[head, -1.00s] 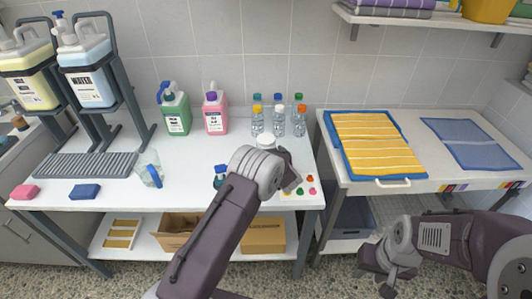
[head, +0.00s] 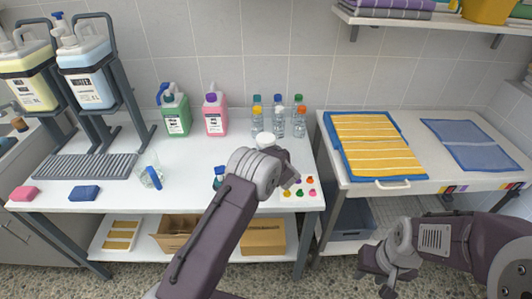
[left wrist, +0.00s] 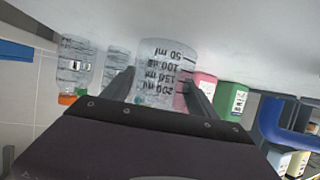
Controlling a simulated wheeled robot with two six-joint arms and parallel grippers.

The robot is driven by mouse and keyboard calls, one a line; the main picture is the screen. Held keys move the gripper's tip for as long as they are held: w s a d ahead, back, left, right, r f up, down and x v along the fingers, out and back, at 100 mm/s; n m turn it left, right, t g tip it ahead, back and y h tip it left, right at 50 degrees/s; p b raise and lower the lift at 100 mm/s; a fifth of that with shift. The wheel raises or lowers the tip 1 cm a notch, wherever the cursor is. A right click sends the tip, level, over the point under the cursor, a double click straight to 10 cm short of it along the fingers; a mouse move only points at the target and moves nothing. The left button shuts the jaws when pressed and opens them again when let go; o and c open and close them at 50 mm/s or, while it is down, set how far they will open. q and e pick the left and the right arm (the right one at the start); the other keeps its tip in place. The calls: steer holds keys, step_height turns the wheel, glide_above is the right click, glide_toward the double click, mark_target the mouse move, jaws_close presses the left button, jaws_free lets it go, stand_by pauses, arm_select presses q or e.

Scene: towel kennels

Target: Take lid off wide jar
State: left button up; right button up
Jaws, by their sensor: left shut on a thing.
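The wide jar (left wrist: 165,72) is clear, with dark ml marks, and shows upside down in the left wrist view. My left gripper (left wrist: 163,98) is shut on it, one finger on each side. In the head view a white lid (head: 265,139) shows just behind my left gripper (head: 287,172), whose wrist hides most of the jar. The lid's seat on the jar is not clearly visible. My right gripper (head: 376,280) hangs low at the right, in front of the tables, apart from the jar, with its fingers spread and empty.
Water bottles (head: 278,122) stand behind the jar. Small coloured caps (head: 298,187) lie at its right. Green (head: 175,116) and pink (head: 214,117) jugs stand at the back.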

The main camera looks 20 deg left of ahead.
mark_target(266, 143)
arm_select(q)
step_height(266, 143, up, 4)
steer(key=shift+f+p, duration=0.15)
steer(key=shift+p, duration=0.2)
steer(key=w+d+r+p, duration=0.2)
steer(key=d+r, duration=0.4)
steer(key=d, duration=0.5)
steer(key=shift+w+r, duration=0.2)
steer(key=shift+w, duration=0.5)
steer(key=shift+d, duration=0.1)
steer(key=o, duration=0.6)
steer(key=shift+c, duration=0.2)
jaws_close()
step_height(266, 143, up, 5)
steer(key=p, duration=0.5)
steer(key=s+d+m+h, duration=0.2)
steer(key=s+m+h, duration=0.2)
steer(key=s, duration=0.5)
steer(key=s+d+f+m+t+h, duration=0.1)
steer(key=s+m+h, duration=0.3)
steer(key=s, duration=0.6)
steer(key=shift+d+f+t+h, duration=0.15)
steer(key=shift+d+t+h, duration=0.15)
steer(key=shift+d+h, duration=0.2)
